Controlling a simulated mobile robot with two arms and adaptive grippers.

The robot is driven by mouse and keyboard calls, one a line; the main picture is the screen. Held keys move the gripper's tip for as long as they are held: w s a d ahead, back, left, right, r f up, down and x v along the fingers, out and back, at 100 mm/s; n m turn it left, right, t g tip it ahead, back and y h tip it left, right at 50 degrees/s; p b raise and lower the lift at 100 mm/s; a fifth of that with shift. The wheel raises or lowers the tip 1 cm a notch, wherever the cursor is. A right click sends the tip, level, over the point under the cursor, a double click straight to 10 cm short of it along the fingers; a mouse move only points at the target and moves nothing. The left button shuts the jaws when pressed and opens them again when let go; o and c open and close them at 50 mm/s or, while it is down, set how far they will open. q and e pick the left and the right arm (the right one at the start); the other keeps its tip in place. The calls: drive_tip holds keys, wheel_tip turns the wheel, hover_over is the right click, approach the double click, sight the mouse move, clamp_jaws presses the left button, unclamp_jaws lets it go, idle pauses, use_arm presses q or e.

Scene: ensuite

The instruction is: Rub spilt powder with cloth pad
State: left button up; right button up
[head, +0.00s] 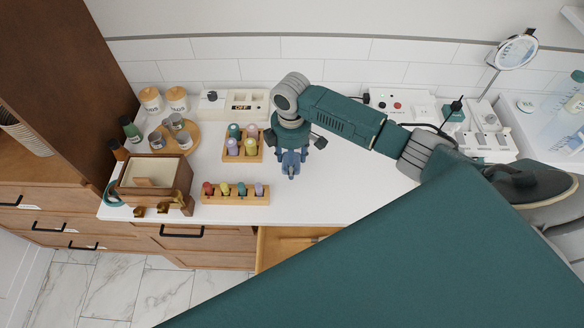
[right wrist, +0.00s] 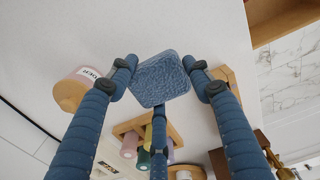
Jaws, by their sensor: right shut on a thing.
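My right gripper (head: 291,170) points down over the white counter in the head view, just right of the racks of small bottles. In the right wrist view, its fingers (right wrist: 160,82) are shut on a blue textured cloth pad (right wrist: 162,76), held between the fingertips. The pad is close to the counter surface; I cannot tell whether it touches. I cannot make out spilt powder on the white counter (head: 345,190). My left gripper is not in view.
A bottle rack (head: 247,158) stands left of my gripper, a second rack (head: 235,199) nearer the front edge. A wooden box (head: 128,190) and jars (head: 150,98) stand further left. An open drawer (head: 275,247) juts below the counter. The counter right of the gripper is clear.

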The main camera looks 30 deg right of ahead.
drive_tip(key=shift+w+r, duration=0.1)
drive_tip(key=shift+r, duration=0.85)
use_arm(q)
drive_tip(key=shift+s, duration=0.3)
use_arm(e)
drive_tip(key=shift+s, duration=0.2)
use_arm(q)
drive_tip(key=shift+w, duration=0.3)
use_arm(e)
drive_tip(key=shift+w+f, duration=0.1)
drive_tip(key=shift+w, duration=0.05)
